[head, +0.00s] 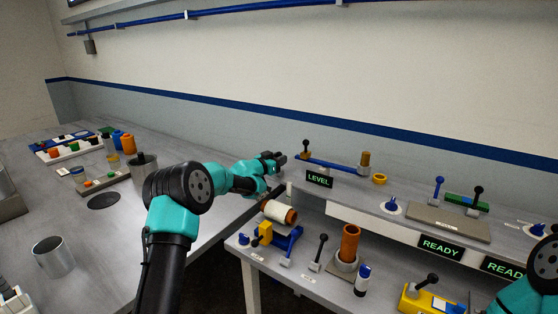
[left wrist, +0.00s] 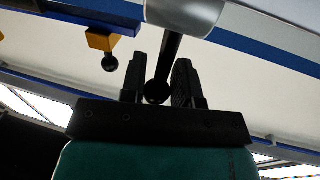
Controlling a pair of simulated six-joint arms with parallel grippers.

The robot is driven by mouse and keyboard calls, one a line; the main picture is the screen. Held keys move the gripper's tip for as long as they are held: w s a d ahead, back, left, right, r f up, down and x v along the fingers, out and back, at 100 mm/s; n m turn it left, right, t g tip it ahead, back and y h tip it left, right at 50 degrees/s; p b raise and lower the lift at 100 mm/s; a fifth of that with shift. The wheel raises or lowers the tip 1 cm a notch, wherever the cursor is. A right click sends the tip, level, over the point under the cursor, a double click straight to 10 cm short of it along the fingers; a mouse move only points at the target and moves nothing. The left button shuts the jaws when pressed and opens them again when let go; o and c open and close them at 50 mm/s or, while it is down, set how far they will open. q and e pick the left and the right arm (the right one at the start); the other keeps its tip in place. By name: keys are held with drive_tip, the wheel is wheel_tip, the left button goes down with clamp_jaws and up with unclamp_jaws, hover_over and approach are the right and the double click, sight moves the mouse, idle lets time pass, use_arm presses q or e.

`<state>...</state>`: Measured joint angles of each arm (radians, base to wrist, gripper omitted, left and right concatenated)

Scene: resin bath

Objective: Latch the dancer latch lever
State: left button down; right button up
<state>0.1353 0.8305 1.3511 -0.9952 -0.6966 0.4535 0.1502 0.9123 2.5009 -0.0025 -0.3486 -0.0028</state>
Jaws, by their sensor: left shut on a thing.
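In the left wrist view, a black lever (left wrist: 167,62) with a round ball end comes out of a grey cylinder (left wrist: 188,12). My left gripper (left wrist: 158,82) is shut on this lever, with its two dark fingers on either side near the ball end. In the head view, my left gripper (head: 279,159) is at the back ledge, left of a blue bar (head: 330,164) with a black-knobbed post (head: 305,147). The held lever cannot be made out in the head view. My right gripper is outside both views; only a teal part of my right arm shows at lower right.
A green-lit LEVEL sign (head: 319,179) is on the ledge front. Below it are a white spool (head: 276,213), black-knobbed levers and a copper-coloured cylinder (head: 350,243). A metal cup (head: 53,257) stands on the left bench (head: 110,260). An open gap lies between bench and lower shelf.

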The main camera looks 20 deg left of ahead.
use_arm(q)
drive_tip(key=shift+s+a+f+m+t+h, duration=0.15)
drive_tip(key=shift+s+m+t+h, duration=0.1)
drive_tip(key=shift+s+t+h, duration=0.5)
drive_tip(key=shift+s+a+f+m+t+h, duration=0.15)
drive_tip(key=shift+s+m+t+h, duration=0.15)
drive_tip(key=shift+t, duration=0.75)
drive_tip(key=c, duration=1.2)
unclamp_jaws()
drive_tip(key=shift+s, duration=0.15)
drive_tip(key=v, duration=1.7)
drive_tip(key=shift+s, duration=0.1)
